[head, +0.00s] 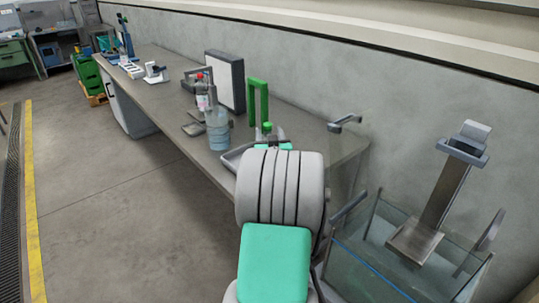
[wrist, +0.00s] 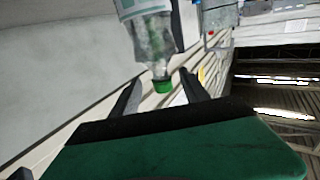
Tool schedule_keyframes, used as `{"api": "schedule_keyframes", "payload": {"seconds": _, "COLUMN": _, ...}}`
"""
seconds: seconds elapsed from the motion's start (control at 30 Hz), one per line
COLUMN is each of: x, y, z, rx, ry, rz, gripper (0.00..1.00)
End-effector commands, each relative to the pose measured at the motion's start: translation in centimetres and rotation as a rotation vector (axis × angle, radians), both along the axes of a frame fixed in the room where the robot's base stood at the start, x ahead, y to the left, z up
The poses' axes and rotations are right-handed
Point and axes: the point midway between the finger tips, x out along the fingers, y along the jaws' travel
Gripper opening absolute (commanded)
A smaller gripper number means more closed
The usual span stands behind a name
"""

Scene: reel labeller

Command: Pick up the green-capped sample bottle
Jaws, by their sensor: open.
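The green-capped sample bottle shows in the wrist view as a clear body (wrist: 150,38) with a pale label and a green cap (wrist: 163,86). It appears upside down in that picture, with the cap toward my gripper. My gripper (wrist: 160,77) is open, with one dark finger on either side of the cap. I see no contact, and I cannot tell how deep the cap sits between the fingers. In the head view the green cap (head: 267,127) shows just beyond my arm, which hides most of the bottle and gripper.
A green frame (head: 258,100) and a dark-edged panel (head: 226,80) stand behind. A glass-walled tank (head: 365,268) is at right.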

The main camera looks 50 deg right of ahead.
Motion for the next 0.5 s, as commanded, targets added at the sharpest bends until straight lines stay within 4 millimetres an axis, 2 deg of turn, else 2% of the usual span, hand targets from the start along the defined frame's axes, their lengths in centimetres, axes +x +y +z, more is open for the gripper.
{"api": "schedule_keyframes", "payload": {"seconds": 0.3, "x": 3.4, "y": -3.4, "z": -0.2, "rx": 0.003, "ry": 0.003, "rz": 0.002, "gripper": 0.53}}
{"api": "schedule_keyframes", "payload": {"seconds": 0.5, "x": 4.2, "y": -4.3, "z": -0.3, "rx": 0.001, "ry": 0.001, "rz": 0.0, "gripper": 0.53}}
